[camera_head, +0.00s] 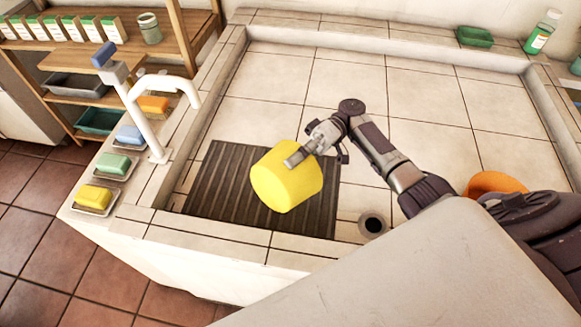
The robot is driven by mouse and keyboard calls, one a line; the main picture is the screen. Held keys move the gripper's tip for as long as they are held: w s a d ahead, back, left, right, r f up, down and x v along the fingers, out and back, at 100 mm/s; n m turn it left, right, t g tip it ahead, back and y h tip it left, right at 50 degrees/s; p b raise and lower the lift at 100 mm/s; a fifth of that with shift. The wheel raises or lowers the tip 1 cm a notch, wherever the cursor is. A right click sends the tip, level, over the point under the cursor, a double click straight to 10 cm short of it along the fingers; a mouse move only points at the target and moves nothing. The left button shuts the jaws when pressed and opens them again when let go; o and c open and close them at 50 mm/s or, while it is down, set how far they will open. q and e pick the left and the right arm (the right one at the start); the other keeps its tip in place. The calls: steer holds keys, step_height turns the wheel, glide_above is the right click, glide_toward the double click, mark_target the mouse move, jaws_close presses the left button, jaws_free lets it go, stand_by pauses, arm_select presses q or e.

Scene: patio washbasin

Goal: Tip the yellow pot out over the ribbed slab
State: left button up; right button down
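The yellow pot (287,183) is over the dark ribbed slab (223,178), which lies in the tiled basin. The pot looks tilted over to one side. Its opening does not show, and I cannot tell what is in it or whether it touches the slab. My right gripper (300,155) is at the pot's upper edge, with a finger against its wall, and appears shut on it. The other finger is hidden. My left gripper is not in view.
A white tap (150,115) rises at the basin's left edge. Soap dishes with coloured bars (94,197) line the ledge. A round dark drain (373,224) is right of the slab. An orange object (495,183) sits partly behind my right arm. The basin's back is clear.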

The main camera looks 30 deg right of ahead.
steer(key=shift+w+d+y, duration=0.1)
steer(key=shift+d+y, duration=0.15)
steer(key=shift+y, duration=0.05)
steer(key=shift+g, duration=0.3)
stand_by(0.9)
